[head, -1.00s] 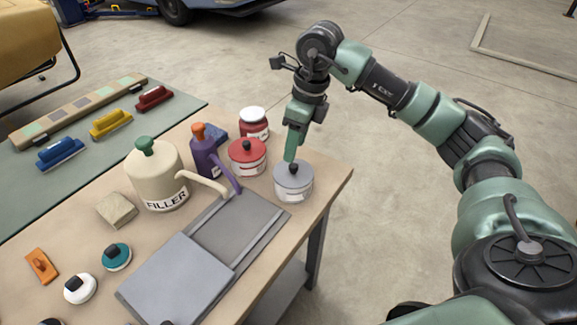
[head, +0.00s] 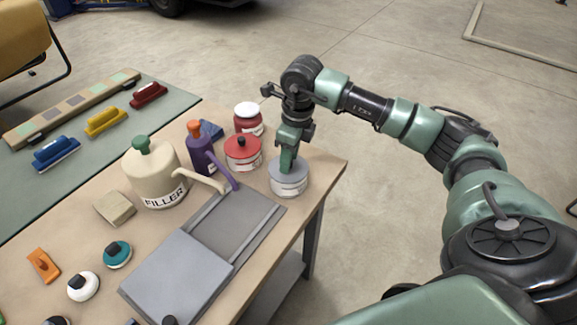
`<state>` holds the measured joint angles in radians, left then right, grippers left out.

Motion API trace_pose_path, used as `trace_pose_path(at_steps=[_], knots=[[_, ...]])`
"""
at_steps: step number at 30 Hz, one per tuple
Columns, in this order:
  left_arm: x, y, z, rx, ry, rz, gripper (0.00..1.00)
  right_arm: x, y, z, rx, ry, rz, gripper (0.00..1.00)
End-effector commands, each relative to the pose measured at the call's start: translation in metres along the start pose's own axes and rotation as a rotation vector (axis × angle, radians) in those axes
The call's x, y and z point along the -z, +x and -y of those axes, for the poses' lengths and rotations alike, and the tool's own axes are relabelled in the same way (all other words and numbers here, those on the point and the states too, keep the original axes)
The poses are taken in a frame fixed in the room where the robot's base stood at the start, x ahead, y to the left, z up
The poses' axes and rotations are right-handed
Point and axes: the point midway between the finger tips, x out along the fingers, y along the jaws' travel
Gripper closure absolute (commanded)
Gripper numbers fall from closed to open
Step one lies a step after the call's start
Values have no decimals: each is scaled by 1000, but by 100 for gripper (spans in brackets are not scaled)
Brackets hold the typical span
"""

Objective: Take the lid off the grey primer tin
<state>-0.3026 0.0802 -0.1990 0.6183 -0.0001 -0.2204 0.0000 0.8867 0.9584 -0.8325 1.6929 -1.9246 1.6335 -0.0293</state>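The grey primer tin (head: 290,187) stands upright near the right edge of the wooden table, with its flat grey lid (head: 301,174) on top. My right gripper (head: 287,166) points down over the middle of the lid, and its fingers hide the dark knob. I cannot tell whether the fingers are closed on the knob or still apart around it. My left gripper is not in view.
A red tin (head: 243,155) with a dark knob and a white-capped red jar (head: 249,121) stand behind the grey tin. A purple spouted can (head: 201,155) and the cream filler can (head: 155,178) are to its left. A grey tray (head: 230,232) lies in front.

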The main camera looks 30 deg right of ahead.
Motion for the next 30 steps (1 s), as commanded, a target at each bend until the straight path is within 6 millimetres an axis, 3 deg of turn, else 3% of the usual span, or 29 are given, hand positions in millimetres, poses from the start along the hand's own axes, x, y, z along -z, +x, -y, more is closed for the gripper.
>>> trace_pose_path(at_steps=[1, 3, 4, 14, 19, 23, 30], knots=[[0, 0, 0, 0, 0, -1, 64, 0, 0, 0, 0, 0, 0, 78], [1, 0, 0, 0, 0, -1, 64, 0, 0, 0, 0, 0, 0, 98], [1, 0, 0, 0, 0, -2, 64, 0, 0, 0, 0, 0, 0, 100], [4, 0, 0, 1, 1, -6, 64, 0, -2, 0, 0, 0, 1, 100], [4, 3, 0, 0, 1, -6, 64, -2, -13, 1, 1, 1, 4, 100], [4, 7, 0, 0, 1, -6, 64, -5, -33, 1, 4, -1, 5, 100], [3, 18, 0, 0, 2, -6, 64, -14, -99, 1, 3, -1, 9, 100]])
